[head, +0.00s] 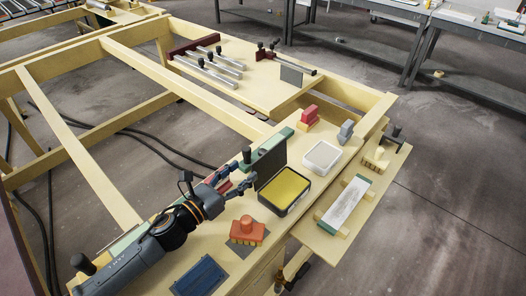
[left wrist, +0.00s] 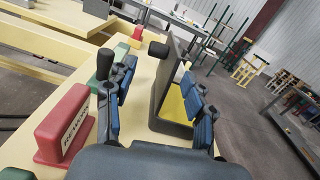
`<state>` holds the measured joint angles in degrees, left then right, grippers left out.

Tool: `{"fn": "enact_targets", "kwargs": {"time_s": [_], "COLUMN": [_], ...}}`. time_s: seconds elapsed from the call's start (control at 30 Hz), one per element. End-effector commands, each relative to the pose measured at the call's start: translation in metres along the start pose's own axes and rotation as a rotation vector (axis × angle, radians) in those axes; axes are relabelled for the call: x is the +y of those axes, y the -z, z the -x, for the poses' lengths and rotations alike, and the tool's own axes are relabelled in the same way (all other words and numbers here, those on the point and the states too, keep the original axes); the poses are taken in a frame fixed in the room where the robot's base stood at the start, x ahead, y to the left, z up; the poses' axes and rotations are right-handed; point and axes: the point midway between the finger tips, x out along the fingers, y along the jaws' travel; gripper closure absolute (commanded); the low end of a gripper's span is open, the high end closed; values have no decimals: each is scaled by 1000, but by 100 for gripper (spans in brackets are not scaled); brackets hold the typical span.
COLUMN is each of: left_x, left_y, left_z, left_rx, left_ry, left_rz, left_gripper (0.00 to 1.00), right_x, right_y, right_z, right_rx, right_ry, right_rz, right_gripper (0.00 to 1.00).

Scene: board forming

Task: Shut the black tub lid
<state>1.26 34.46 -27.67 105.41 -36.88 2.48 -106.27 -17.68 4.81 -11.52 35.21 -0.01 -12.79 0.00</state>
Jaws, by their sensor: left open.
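The black tub (head: 289,207) stands on the workbench with a yellow inside, which also shows in the left wrist view (left wrist: 172,105). Its dark lid (head: 271,166) stands up, open, along the tub's back left side. In the left wrist view the lid (left wrist: 165,78) is a tall grey panel seen nearly edge-on, beyond the space between my fingers. My left gripper (head: 248,183) is open and empty, just left of the lid. In the left wrist view its two blue-padded fingers (left wrist: 155,100) are spread apart; I cannot tell whether either touches the lid. My right gripper is not in view.
A red block with lettering (left wrist: 65,125) and a black knob (left wrist: 105,63) stand close to my left gripper. A green block (head: 266,150) lies behind the lid. A white tray (head: 322,157) stands right of the tub, and an orange brush (head: 247,230) in front.

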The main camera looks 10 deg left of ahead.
Motion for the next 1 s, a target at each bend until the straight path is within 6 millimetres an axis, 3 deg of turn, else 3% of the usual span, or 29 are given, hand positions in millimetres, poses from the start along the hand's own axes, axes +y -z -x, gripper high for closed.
{"fn": "enact_targets", "kwargs": {"time_s": [0.2, 0.4, 0.6, 0.87, 1.0], "left_x": [0, 0, 0, 0, 0], "left_y": [-2, 0, 1, 0, 0], "left_z": [-49, -80, -93, -94, -94], "left_rx": [-3, -2, 1, 1, 1], "left_ry": [-1, 0, 0, -1, -1], "left_rz": [-1, 0, 1, 1, 1], "left_gripper": [46, 46, 46, 46, 71], "right_x": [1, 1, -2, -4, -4], "right_y": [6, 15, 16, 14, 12], "right_z": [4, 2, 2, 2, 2], "right_rx": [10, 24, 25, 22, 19], "right_ry": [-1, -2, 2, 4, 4], "right_rz": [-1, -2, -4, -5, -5], "right_gripper": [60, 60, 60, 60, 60]}}
